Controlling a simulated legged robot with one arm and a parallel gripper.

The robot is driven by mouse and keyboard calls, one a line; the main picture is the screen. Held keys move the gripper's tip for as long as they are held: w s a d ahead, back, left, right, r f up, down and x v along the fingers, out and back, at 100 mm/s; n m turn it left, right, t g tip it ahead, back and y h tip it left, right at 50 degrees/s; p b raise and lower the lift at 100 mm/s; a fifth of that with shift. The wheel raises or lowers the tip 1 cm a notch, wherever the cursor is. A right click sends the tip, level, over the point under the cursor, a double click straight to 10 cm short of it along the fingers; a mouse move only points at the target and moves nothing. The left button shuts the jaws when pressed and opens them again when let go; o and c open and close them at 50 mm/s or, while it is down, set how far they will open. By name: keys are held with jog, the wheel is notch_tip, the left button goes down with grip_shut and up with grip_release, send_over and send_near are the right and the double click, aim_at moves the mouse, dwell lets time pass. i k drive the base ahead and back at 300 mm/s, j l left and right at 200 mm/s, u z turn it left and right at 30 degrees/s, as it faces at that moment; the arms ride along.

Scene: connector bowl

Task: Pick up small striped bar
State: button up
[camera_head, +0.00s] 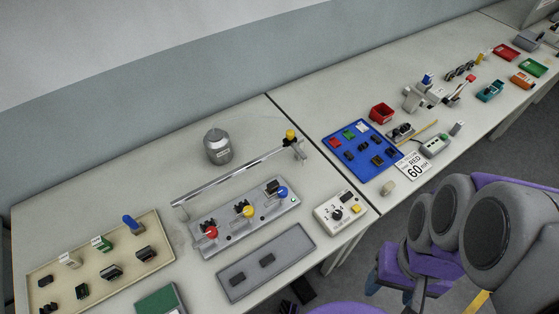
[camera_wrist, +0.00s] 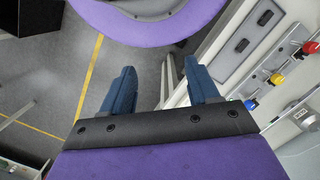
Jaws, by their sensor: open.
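I cannot tell which piece is the small striped bar. Small dark pieces with light markings, such as one (camera_head: 112,272), lie on the beige tray (camera_head: 152,222) at the lower left of the head view. More small dark pieces lie on the blue tray (camera_head: 327,140), and two lie on the grey tray (camera_head: 290,240). My gripper (camera_wrist: 160,66) is open and empty in the wrist view, its two blue fingers wide apart over the floor. It is off the table's front edge, apart from all pieces. In the head view my purple arm fills the lower right.
A switch panel with red, yellow and blue knobs (camera_head: 243,211), a metal rail (camera_head: 240,175) and a grey jar (camera_head: 217,146) stand on the near table. A dial box (camera_head: 340,212) sits near its front edge. The far table holds a red bin (camera_head: 381,113) and several devices.

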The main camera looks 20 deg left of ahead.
aim_at(271, 186)
jog(key=k+u, duration=0.15)
jog(key=u, duration=1.2)
jog(key=i+l+u, duration=0.1)
jog(key=u, duration=1.45)
jog(key=i+j, duration=0.1)
jog(key=i+j+z, duration=0.2)
jog(key=z, duration=0.2)
jog(key=i+j+z, duration=0.2)
jog(key=z, duration=0.25)
jog(key=j+z, duration=0.1)
jog(key=z, duration=0.95)
